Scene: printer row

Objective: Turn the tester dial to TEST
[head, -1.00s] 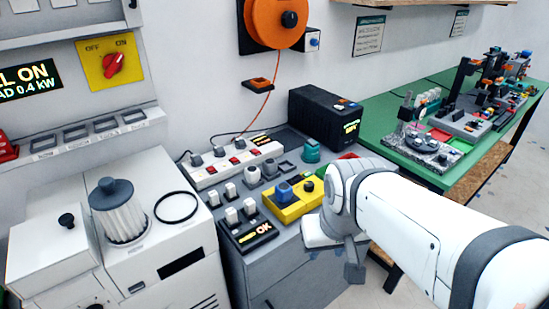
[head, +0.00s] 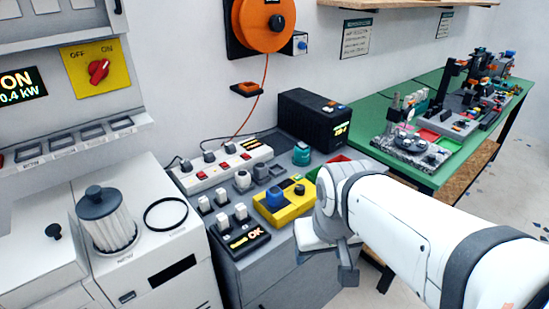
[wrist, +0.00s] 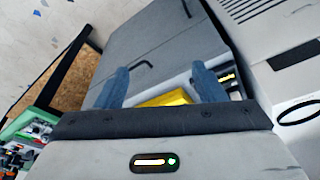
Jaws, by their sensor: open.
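The yellow tester (head: 287,214) sits on the grey cabinet top, left of my arm. A dark round dial (head: 299,189) is at its right end, and a blue block (head: 275,198) stands at its left. The dial's setting is too small to read. My gripper points down at the right of the tester in the head view, its fingers mostly hidden by my arm. In the wrist view my gripper (wrist: 160,86) is open, with two blue-grey fingers apart and nothing held. Part of the yellow tester (wrist: 166,99) shows beyond and between them; the dial is hidden there.
A black panel reading OK (head: 240,236) with white switches is just left of the tester. Behind are a white power strip (head: 222,168), a teal knob (head: 301,154) and a black box (head: 313,120). A green bench (head: 375,150) lies to the right.

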